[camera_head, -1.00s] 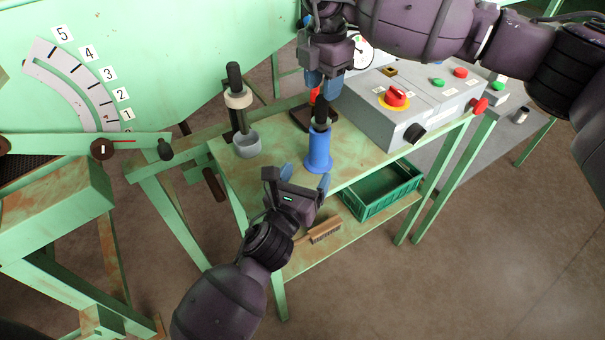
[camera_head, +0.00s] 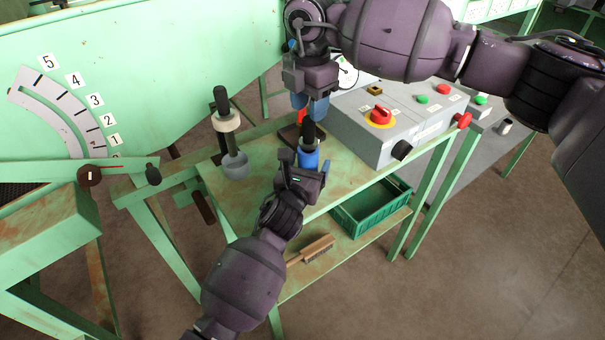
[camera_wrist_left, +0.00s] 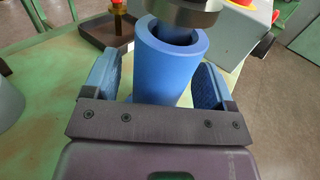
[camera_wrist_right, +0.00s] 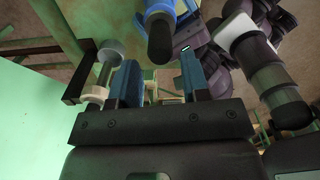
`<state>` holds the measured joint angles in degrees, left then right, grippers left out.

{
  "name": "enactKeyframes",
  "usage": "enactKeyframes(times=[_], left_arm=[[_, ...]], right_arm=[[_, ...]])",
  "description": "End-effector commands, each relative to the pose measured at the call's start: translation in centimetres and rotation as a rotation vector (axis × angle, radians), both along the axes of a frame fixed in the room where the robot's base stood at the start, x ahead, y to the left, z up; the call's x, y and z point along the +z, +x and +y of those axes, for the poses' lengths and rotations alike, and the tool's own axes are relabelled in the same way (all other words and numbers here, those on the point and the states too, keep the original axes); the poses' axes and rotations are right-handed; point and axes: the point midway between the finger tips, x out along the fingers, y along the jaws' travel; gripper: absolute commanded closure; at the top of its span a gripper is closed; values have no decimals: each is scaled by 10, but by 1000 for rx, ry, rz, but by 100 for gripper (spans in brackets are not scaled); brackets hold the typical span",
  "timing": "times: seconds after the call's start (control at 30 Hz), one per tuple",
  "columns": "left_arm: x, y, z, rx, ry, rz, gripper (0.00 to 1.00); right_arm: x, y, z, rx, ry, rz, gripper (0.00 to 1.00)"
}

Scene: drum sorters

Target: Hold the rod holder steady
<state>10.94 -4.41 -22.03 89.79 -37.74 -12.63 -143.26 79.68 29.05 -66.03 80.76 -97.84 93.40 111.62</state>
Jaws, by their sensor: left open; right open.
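The rod holder is an upright blue hollow cylinder (camera_head: 309,156) on the green bench. In the left wrist view the blue rod holder (camera_wrist_left: 168,65) stands between my left fingers. A rod with a black handle (camera_head: 309,132) is at the holder's top, and its grey metal part covers some of the opening. My left gripper (camera_head: 303,168) is open around the holder; contact cannot be told. My right gripper (camera_head: 309,107) is open and empty just above the black handle, which also shows in the right wrist view (camera_wrist_right: 161,40).
A grey cup (camera_head: 236,165) and a black-handled post with a pale collar (camera_head: 227,122) stand left on the bench. A grey control box (camera_head: 385,140) stands right. A green crate (camera_head: 372,208) and brush (camera_head: 318,248) lie on the lower shelf.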

Motion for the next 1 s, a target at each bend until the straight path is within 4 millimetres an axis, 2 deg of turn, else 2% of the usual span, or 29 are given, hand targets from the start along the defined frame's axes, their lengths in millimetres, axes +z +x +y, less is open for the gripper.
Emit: enactKeyframes(times=[0.13, 0.43, 0.83, 0.93, 1.0], left_arm=[[0, 7, -2, -1, 0, 0, 22], [0, 8, -3, -1, 0, -1, 22], [0, 8, -2, -1, 0, 0, 82], [0, 8, -2, -1, 0, 0, 82], [0, 8, -2, -1, 0, 0, 82]], right_arm=[[0, 0, 0, 0, 0, 0, 57], [0, 0, 0, 0, 0, 0, 57], [0, 0, 0, 0, 0, 0, 57], [0, 0, 0, 8, 1, -2, 42], [1, -1, 0, 34, 3, -9, 42]])
